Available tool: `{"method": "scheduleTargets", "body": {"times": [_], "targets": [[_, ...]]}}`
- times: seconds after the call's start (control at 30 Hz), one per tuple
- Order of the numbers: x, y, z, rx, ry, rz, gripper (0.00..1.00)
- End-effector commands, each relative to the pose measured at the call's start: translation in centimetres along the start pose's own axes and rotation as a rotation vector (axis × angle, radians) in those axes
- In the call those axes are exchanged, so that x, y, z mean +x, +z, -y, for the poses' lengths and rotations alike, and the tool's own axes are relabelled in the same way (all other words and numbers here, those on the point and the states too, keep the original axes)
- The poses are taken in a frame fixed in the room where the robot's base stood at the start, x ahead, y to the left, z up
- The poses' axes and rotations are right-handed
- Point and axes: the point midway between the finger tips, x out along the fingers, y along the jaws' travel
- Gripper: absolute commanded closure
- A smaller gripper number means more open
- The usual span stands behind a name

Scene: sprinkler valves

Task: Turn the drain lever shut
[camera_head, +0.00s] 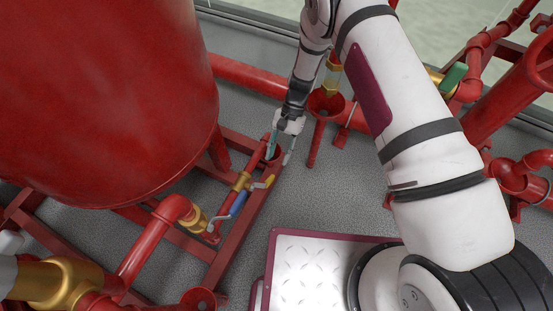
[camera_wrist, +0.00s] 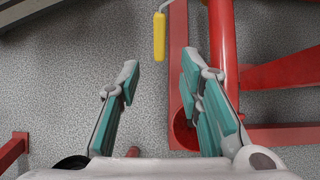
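The frames do not show which is the drain lever. My gripper (camera_head: 279,153) points down just above and beyond the yellow lever, apart from it. In the wrist view my gripper (camera_wrist: 160,68) is open and empty, with teal finger pads well apart. The yellow lever (camera_wrist: 160,36) shows ahead of the gap between the fingertips, touching neither finger. The blue lever is not in the wrist view.
A large red tank (camera_head: 95,90) fills the left of the head view. The red frame (camera_head: 235,245) runs under the valves. In the wrist view, a red frame rail (camera_wrist: 178,100) lies beneath the right finger.

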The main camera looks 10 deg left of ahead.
Motion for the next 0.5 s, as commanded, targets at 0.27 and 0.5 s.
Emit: {"method": "scheduleTargets", "body": {"times": [0.27, 0.5], "targets": [[0.0, 0.1, 0.0, 0.000, 0.000, -0.001, 0.80], [-0.8, 2.2, 1.4, -0.015, -0.022, -0.125, 1.00]]}}
